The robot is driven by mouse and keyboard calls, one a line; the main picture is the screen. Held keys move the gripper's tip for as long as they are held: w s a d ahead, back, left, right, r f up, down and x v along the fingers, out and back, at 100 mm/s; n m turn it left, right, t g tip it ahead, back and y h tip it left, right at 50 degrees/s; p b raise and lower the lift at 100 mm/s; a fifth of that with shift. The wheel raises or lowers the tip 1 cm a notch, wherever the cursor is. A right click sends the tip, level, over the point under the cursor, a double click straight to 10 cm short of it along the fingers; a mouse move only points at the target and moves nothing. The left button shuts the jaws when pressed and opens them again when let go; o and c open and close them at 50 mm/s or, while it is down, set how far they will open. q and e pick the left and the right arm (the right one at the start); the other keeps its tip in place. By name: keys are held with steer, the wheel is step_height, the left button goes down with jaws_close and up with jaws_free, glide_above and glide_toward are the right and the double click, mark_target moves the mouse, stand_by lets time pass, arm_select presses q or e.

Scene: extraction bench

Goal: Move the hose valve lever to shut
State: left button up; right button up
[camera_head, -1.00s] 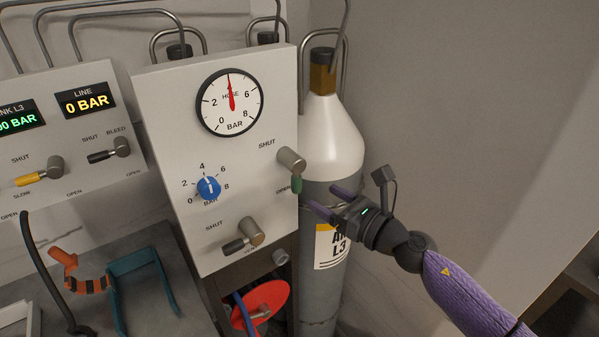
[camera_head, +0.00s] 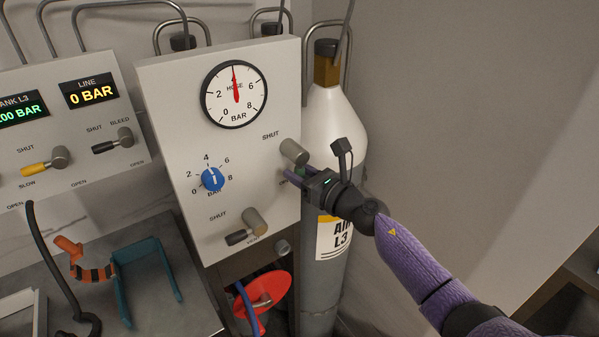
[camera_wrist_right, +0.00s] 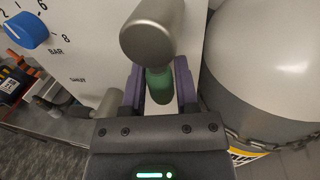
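The hose valve is on the right side of the white panel. Its grey knob (camera_head: 294,151) has a green lever (camera_head: 300,171) pointing down, away from the SHUT label at upper left. In the right wrist view the green lever (camera_wrist_right: 160,86) hangs below the large grey knob (camera_wrist_right: 148,32). My right gripper (camera_head: 291,175) is at the lever, partly hiding it. In the wrist view its purple fingers (camera_wrist_right: 160,92) stand on both sides of the lever, with narrow gaps seeming to show, so it looks open around it. My left gripper is out of view.
The hose gauge (camera_head: 234,95) needle points near 4. A blue dial (camera_head: 212,179) and a black-levered valve (camera_head: 246,229) are on the same panel. A gas cylinder (camera_head: 333,130) stands close behind my right gripper. Open space lies to the right.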

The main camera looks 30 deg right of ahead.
jaws_close()
